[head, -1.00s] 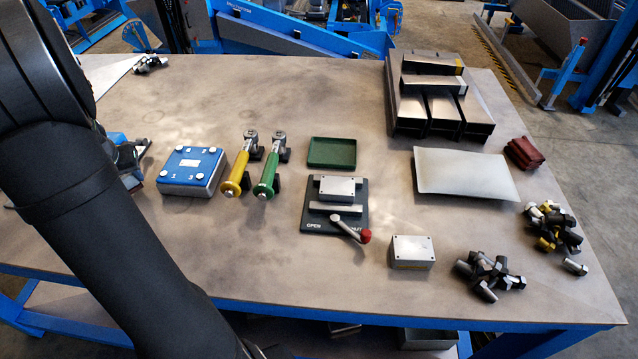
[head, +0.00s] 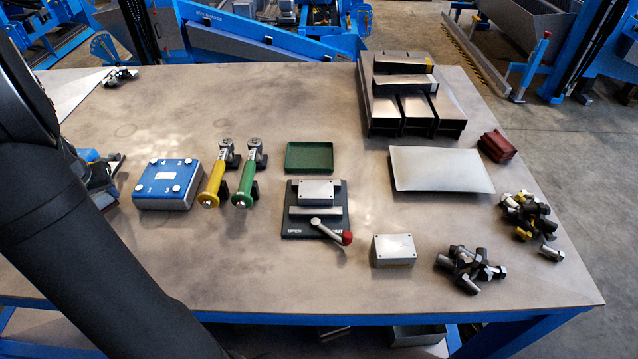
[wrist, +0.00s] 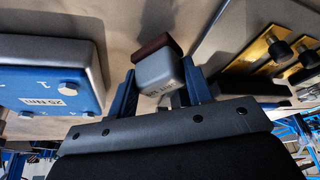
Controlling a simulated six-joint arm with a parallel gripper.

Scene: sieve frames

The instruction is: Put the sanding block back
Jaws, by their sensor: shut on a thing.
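The sanding block (wrist: 160,72), a light grey block with a dark red-brown face, sits between the blue fingers of my gripper (wrist: 160,88) in the wrist view. The gripper is shut on it. In the head view my gripper (head: 103,172) is at the left, just left of a blue-topped grey block (head: 167,178); my arm hides much of it, and the sanding block is not clear there. The resting place for the sanding block cannot be told from these frames.
A green tray (head: 310,156), a clamp plate (head: 297,229), a grey box (head: 394,250) and loose fittings (head: 470,266) lie further right. The table's back middle is clear.

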